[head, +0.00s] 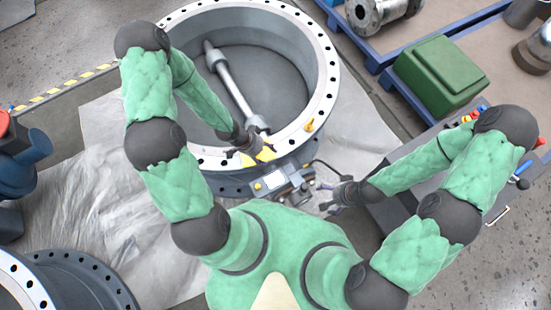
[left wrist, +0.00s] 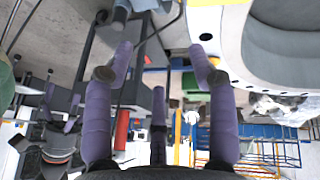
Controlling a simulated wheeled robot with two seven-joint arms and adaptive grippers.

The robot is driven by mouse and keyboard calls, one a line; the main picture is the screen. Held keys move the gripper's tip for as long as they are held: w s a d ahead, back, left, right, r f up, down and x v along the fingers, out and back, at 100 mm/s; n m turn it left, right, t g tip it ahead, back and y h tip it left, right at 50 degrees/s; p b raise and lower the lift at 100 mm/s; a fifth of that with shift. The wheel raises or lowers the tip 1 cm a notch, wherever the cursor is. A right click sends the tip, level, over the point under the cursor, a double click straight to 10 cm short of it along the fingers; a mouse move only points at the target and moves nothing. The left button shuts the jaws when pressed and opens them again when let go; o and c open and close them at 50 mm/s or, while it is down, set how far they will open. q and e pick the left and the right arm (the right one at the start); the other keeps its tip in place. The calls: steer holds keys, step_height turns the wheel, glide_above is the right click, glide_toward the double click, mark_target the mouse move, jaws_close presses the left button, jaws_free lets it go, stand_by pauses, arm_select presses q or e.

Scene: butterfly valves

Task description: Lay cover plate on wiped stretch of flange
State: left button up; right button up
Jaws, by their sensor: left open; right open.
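The large valve's pale flange (head: 325,80) is a bolt-holed ring around a grey disc with a central shaft; it also shows in the left wrist view (left wrist: 228,25). A yellow flat piece (head: 266,154) lies at the near side of the flange, beside my left gripper (head: 250,148); I cannot tell whether it is the cover plate. A small orange-yellow item (head: 309,125) sits on the rim further right. My left gripper's fingers are apart, with nothing between them in the left wrist view (left wrist: 161,60). My right gripper (head: 335,197) is low, right of the valve's actuator, open. The wiped stretch cannot be made out.
A grey actuator box (head: 272,181) is on the valve's near side. A cart (head: 400,207) with coloured-handled tools stands at right, a green case (head: 440,75) behind it. Blue pallet frames (head: 385,50) are at upper right. Another flange (head: 22,280) is at lower left.

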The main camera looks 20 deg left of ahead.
arm_select(q)
steer(key=s+d+f+n+g+y, duration=0.1)
steer(key=s+d+n, duration=0.6)
steer(key=d+n, duration=0.1)
steer(key=shift+s+d+f+g, duration=0.15)
steer(key=shift+d+f+g, duration=0.05)
steer(key=shift+f+g, duration=0.2)
stand_by(0.6)
